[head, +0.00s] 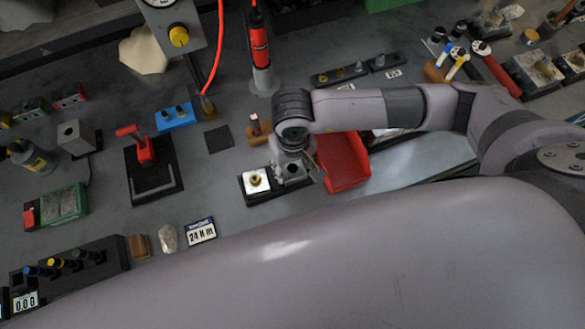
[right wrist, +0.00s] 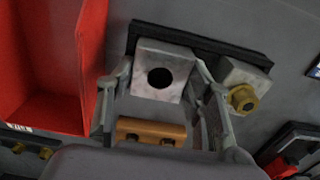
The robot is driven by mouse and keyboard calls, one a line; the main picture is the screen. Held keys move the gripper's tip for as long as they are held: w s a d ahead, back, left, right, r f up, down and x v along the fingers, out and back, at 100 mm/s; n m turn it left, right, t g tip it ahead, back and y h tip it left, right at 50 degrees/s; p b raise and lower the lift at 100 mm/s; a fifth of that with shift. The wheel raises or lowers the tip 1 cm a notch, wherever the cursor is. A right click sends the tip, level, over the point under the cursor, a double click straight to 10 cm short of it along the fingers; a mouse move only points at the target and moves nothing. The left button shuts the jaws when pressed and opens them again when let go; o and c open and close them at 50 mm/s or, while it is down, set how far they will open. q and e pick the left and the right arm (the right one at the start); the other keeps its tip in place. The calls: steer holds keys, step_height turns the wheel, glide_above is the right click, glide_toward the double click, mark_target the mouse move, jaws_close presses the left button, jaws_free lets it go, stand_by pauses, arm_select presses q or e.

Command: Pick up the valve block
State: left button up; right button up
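A grey metal block with a dark round hole, which I take for the valve block (right wrist: 160,72), is at the black base plate (right wrist: 240,58) in the right wrist view. My right gripper (right wrist: 163,78) has one finger on each side of this block, with the fingertips close to its sides. I cannot tell if they press on it. In the head view my right gripper (head: 292,168) points down over the right part of the black base and partly hides the block (head: 293,171). My left gripper is not in view.
A white block with a brass fitting (head: 256,181) sits on the same base, just left of the gripper. A red bin (head: 347,168) stands close on the right. A wooden block (right wrist: 152,129) lies near the gripper. Bench (head: 225,180) is clear to the left.

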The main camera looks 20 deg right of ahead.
steer(key=c, duration=0.9)
